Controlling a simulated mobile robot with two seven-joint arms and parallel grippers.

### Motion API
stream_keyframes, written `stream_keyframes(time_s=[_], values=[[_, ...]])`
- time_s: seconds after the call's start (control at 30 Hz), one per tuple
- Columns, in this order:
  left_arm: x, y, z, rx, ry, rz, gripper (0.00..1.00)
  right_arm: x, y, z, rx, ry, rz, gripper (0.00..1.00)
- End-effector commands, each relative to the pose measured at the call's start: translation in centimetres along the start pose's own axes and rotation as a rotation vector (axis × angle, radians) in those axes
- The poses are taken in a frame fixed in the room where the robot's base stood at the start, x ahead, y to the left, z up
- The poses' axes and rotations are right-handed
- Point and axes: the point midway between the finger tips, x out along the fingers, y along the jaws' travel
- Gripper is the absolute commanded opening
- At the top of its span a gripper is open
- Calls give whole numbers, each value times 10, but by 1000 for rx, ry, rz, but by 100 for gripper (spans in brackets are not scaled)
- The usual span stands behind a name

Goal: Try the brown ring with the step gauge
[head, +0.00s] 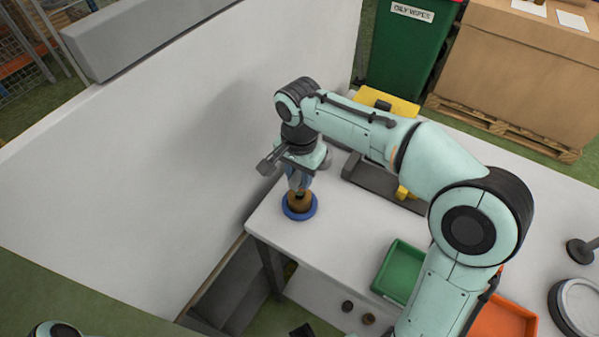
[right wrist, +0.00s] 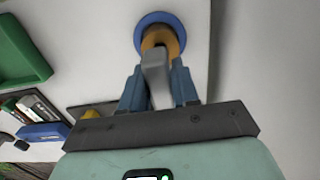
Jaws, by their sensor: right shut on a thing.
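My right gripper (head: 299,187) points down over the left end of the table and is shut on a grey piece (right wrist: 157,75), which looks like the step gauge's handle. In the right wrist view, this piece stands between the fingers. Just below the fingers is an amber-brown round part (head: 300,203), on or within a blue round base (head: 287,210); both also show in the right wrist view. I cannot tell whether the grey piece touches the brown part. My left gripper is out of view.
A green tray (head: 398,272) and an orange tray (head: 505,322) stand on the white table (head: 330,235). A yellow and grey fixture (head: 370,180) is behind my right arm. A white wall panel (head: 150,180) stands close on the left. Round dark-based items are at the far right.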

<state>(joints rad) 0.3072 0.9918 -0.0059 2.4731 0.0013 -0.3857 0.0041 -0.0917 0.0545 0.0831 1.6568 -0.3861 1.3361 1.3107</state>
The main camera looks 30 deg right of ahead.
Motion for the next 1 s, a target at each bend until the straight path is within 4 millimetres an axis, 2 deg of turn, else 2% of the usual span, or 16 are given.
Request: stream_keyframes(time_s=[1.0], values=[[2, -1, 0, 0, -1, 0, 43, 6, 0, 0, 0, 1, -1, 0]])
